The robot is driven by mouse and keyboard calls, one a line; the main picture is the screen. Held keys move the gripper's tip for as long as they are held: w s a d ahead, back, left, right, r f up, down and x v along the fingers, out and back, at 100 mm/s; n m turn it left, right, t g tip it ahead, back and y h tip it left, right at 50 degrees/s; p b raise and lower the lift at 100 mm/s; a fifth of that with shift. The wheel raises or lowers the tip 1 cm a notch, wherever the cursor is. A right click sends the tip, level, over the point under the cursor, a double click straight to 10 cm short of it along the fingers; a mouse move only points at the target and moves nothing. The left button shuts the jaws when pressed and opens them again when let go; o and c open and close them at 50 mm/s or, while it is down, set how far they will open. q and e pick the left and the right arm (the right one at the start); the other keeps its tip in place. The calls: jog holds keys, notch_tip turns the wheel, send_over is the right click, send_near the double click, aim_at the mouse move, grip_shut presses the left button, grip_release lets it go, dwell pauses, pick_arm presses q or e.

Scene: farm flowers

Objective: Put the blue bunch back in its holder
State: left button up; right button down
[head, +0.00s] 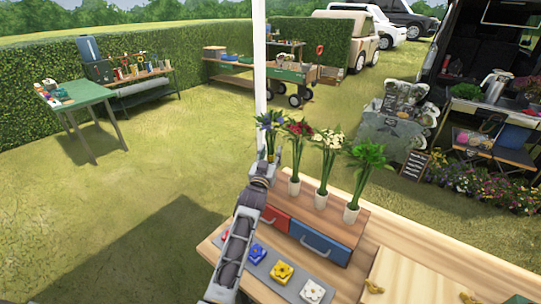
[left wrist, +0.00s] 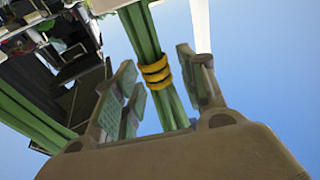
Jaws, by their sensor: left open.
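The blue bunch (head: 270,121) stands upright at the left end of the row of bunches in the head view. My left gripper (head: 269,164) is at its stems, open. In the left wrist view, green stems with a yellow band (left wrist: 156,72) pass between the spread fingers of my left gripper (left wrist: 160,88), with gaps beside them. The blue bunch's holder is hidden behind my gripper and arm, so I cannot tell whether the stems are in it. My right gripper is not in view.
Red (head: 299,130), white (head: 328,140) and green (head: 368,157) bunches stand in pale holders to the right, close by. They stand on a wooden drawer unit (head: 356,229). Blue (head: 257,253), yellow (head: 281,272) and white (head: 313,290) flower blocks lie on a grey mat in front.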

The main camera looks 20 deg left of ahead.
aim_at(270, 155)
pick_arm(q)
jog(key=shift+s+r, duration=0.1)
jog(key=shift+r, duration=0.05)
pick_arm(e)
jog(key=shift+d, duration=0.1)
pick_arm(q)
jog(key=shift+s+d+f, duration=0.1)
jog(key=shift+s+f, duration=0.1)
jog(key=shift+s, duration=0.9)
jog(key=shift+s+f, duration=0.15)
jog(key=shift+s, duration=0.9)
jog(key=s+b, duration=0.1)
jog(key=s, duration=0.6)
jog(key=shift+s+d+f, duration=0.2)
jog(key=shift+f, duration=0.2)
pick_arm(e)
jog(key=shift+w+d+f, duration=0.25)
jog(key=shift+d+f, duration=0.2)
pick_arm(q)
jog(key=shift+s+f, duration=0.1)
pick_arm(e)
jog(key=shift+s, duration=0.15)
